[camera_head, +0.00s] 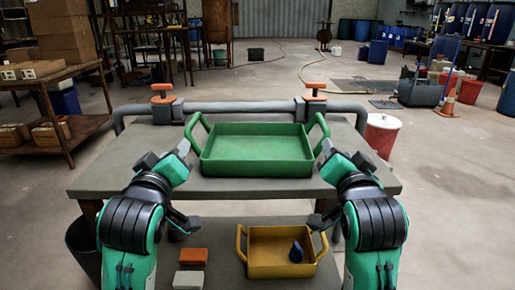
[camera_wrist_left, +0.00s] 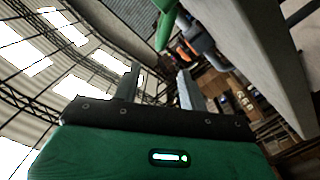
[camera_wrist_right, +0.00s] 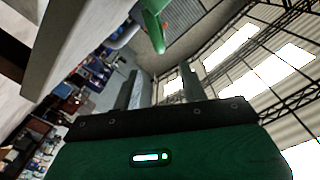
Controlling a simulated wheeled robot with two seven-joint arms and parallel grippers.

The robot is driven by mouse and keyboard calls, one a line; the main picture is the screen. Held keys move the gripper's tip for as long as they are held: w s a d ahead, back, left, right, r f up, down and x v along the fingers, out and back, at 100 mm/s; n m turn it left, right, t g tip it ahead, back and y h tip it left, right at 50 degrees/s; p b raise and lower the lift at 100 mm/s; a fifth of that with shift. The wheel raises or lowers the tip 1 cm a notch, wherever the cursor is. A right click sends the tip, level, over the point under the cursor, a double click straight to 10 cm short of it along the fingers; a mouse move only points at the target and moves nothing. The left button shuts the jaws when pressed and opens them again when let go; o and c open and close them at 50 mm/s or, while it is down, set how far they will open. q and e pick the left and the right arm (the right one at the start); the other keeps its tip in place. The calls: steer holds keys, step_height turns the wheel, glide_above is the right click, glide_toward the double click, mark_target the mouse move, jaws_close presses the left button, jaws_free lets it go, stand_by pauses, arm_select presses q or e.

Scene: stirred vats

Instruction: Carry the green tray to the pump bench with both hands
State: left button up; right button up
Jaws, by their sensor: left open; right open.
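The green tray (camera_head: 255,168) sits level and empty on a grey-topped table (camera_head: 380,183), with a raised handle at each end. My left gripper (camera_head: 166,156) is open and empty, just outside and nearer than the tray's left handle (camera_head: 192,132). My right gripper (camera_head: 345,156) is open and empty, likewise placed by the right handle (camera_head: 322,132). Both look apart from the handles. In the left wrist view, green tray handle (camera_wrist_left: 166,24) shows beyond the fingers; the right wrist view shows the other handle (camera_wrist_right: 153,30). I cannot tell which thing is the pump bench.
A grey pipe with orange-topped valves (camera_head: 315,92) runs behind the tray. A yellow tray (camera_head: 258,271) holding a blue object and two blocks (camera_head: 192,258) sit on a lower shelf. A red bucket (camera_head: 381,136) stands right of the table. A shelf with boxes (camera_head: 60,85) stands left.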

mark_target(189, 124)
arm_select(q)
steer(key=shift+w, duration=0.1)
arm_select(e)
steer(key=shift+w, duration=0.1)
arm_select(q)
steer(key=w, duration=1.3)
steer(key=shift+w+d, duration=0.2)
steer(key=shift+w, duration=0.1)
arm_select(e)
steer(key=w, duration=1.3)
steer(key=shift+w+d, duration=0.15)
steer(key=shift+w, duration=0.15)
arm_select(q)
jaws_close()
arm_select(e)
jaws_close()
